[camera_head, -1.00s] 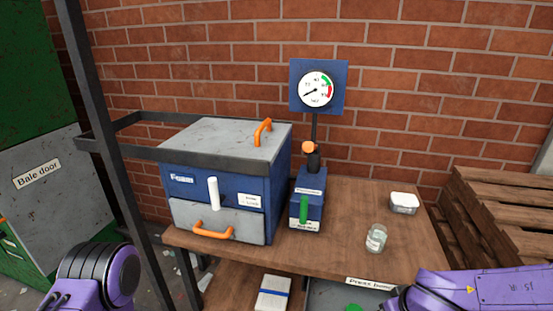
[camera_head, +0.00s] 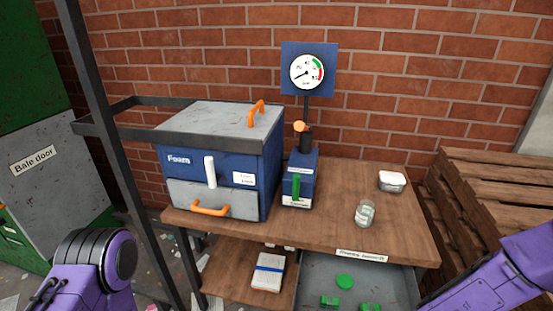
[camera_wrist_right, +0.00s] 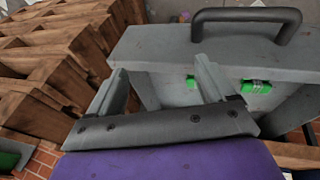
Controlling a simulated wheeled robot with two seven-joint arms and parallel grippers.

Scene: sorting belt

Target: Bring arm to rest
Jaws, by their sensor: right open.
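My right arm (camera_head: 500,275) comes in from the lower right of the head view, beside the workbench; its gripper is outside that view. In the right wrist view my right gripper (camera_wrist_right: 162,85) is open, with nothing between its fingers. A grey drawer or tray with a dark handle (camera_wrist_right: 245,15) lies beyond the fingers, with green pieces (camera_wrist_right: 256,87) inside. My left arm (camera_head: 95,265) shows only as a purple and black link at the lower left; its gripper is not in view.
The workbench (camera_head: 330,230) carries a blue foam box (camera_head: 225,165), a blue gauge device (camera_head: 299,180), a glass jar (camera_head: 365,213) and a small clear container (camera_head: 392,181). An open grey drawer (camera_head: 390,285) holds green pieces. Wooden pallets (camera_head: 490,195) stand at right.

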